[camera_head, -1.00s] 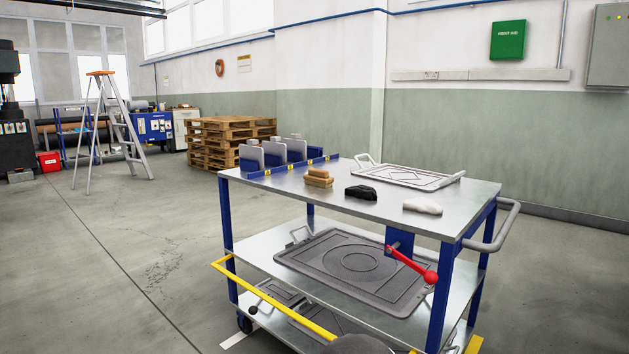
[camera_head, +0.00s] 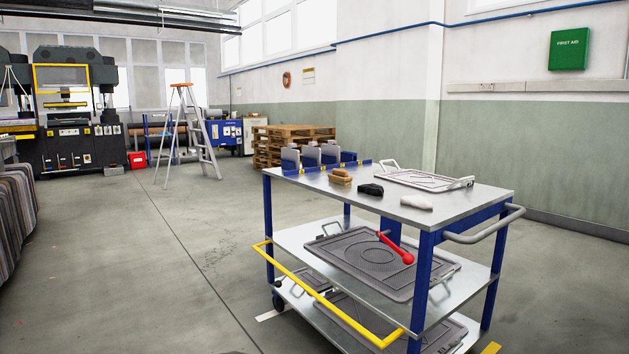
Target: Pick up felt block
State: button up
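Three small things lie in a row on the steel top of the cart (camera_head: 375,208). At the left is a tan, layered block (camera_head: 341,177), in the middle a black lump (camera_head: 370,190), at the right a white, cloth-like lump (camera_head: 416,202). None is clearly marked as the felt block; the tan one has the most block-like shape. All three lie apart from each other with nothing on them. My gripper is not in view.
A blue rack with upright grey plates (camera_head: 312,155) stands at the cart top's far left edge. A grey framed plate (camera_head: 425,180) lies behind the three things. Floor at left is clear.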

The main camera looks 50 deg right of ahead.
aim_at(339, 176)
jog(key=u, duration=0.05)
jog(key=i, duration=1.4)
jog(key=z, duration=0.6)
jog(key=i, duration=1.4)
jog(key=z, duration=1.6)
jog(key=i, duration=0.7)
jog(key=z, duration=0.6)
